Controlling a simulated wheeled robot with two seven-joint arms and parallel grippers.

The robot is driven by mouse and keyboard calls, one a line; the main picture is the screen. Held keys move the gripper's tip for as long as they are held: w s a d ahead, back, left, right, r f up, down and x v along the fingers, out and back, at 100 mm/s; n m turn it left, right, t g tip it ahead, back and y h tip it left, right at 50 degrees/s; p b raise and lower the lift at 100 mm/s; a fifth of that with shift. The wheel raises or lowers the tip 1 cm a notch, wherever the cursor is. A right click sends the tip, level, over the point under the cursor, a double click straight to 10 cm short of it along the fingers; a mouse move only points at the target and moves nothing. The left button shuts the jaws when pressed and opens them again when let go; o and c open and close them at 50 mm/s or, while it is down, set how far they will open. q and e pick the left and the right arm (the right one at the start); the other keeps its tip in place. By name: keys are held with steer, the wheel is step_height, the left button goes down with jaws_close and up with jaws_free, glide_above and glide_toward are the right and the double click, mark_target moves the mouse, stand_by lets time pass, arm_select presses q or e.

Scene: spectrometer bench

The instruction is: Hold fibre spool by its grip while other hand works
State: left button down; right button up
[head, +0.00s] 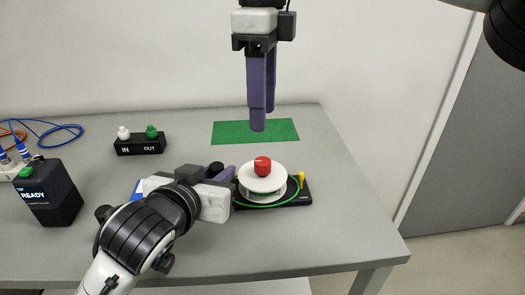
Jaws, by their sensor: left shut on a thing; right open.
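The fibre spool (254,184) is white with a red knob (263,166) on top and green fibre around it. It sits on a black base (296,196) at the table's right part. My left gripper (230,173) reaches in from the lower left and is shut at the spool's left side. The grip between its purple fingers is mostly hidden by the gripper body. My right gripper (263,119) hangs from above with its fingers pointing down, open and empty. It appears behind and above the spool, in front of the green mat.
A green mat (228,132) lies at the back of the table. A black IN/OUT box (140,145) with a white and a green cap stands at back left. A black box reading READY (48,198) and blue and orange cables (64,128) are at far left. The table's right front is clear.

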mark_target(263, 161)
step_height(263, 161, down, 10)
steer(key=shift+r, duration=0.1)
stand_by(0.4)
steer(key=c, duration=1.1)
